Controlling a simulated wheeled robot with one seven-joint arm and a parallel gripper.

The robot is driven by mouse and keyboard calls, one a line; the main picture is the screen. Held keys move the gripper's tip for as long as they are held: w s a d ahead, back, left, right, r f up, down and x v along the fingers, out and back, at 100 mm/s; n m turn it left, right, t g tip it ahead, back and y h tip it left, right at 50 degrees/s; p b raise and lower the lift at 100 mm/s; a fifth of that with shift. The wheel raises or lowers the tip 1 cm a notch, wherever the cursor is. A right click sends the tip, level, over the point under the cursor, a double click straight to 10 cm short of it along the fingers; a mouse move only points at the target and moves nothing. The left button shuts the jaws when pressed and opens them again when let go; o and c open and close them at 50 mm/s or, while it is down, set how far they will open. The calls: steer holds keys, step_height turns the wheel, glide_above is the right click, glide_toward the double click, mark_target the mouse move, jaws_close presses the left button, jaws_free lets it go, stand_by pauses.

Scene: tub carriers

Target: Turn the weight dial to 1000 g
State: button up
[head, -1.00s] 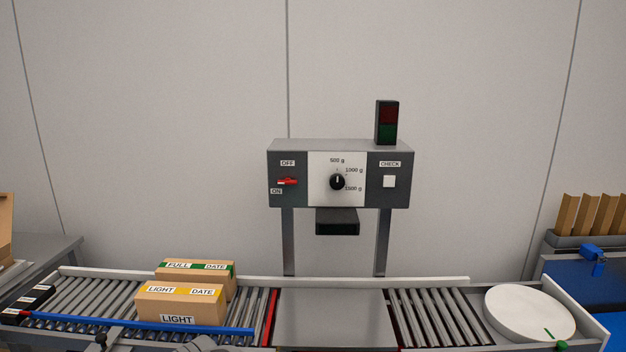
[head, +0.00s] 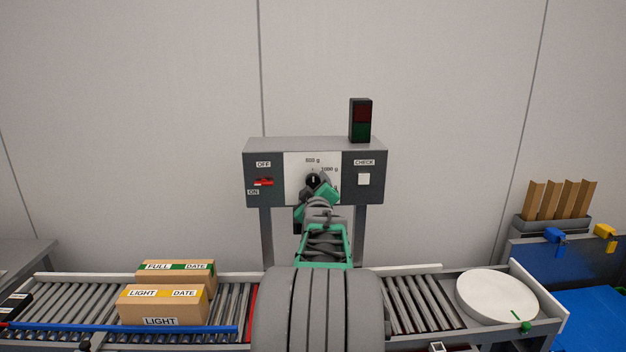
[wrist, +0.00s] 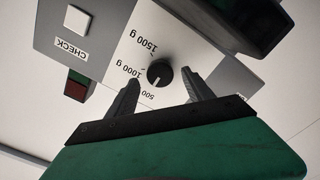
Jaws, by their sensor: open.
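The weight dial is a black round knob (head: 313,180) on the white plate of the grey control box (head: 366,192). In the wrist view, which is upside down, the knob (wrist: 160,72) shows a white mark pointing towards the 500 g label. The 1000 g label (wrist: 126,73) and 1500 g label (wrist: 147,40) are printed around it. My gripper (wrist: 162,80) is open, with one finger on each side of the knob in the picture. I cannot tell whether the fingers touch it. In the head view my arm hides the lower right of the plate.
A red switch (head: 264,182) sits left of the dial and a white CHECK button (head: 363,179) right of it. A dark signal lamp (head: 360,120) stands on the box.

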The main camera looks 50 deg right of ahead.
mark_target(313, 181)
steer(key=shift+x, duration=1.15)
jaws_close()
